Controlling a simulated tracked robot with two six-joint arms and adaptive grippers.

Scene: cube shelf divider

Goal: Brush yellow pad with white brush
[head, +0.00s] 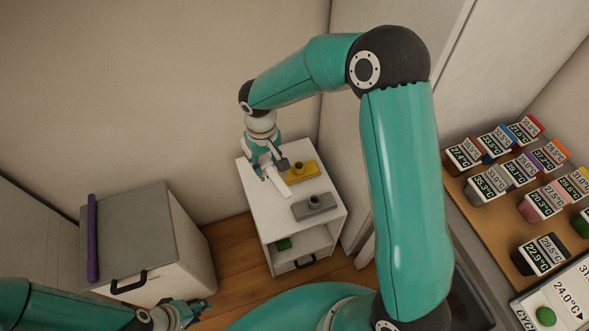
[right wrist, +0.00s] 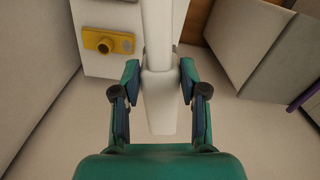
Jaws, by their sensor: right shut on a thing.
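The yellow pad (head: 302,174) lies on the top of the white cube shelf (head: 262,205), with a round knob on it. It also shows at the upper left of the right wrist view (right wrist: 108,41). My right gripper (head: 268,164) is shut on the white brush (head: 281,186), which also runs up the middle of the right wrist view (right wrist: 158,90). In the head view the brush slants down to the right, beside the yellow pad's left end. I cannot tell its height above the shelf top. My left gripper (head: 196,311) is low at the bottom, away from the shelf.
A grey pad (head: 314,206) lies in front of the yellow one. A green item (head: 284,244) sits inside the shelf. A grey-topped white cabinet (head: 140,225) with a purple stick (head: 93,238) stands left. Several labelled blocks fill a wooden board (head: 480,226) at right.

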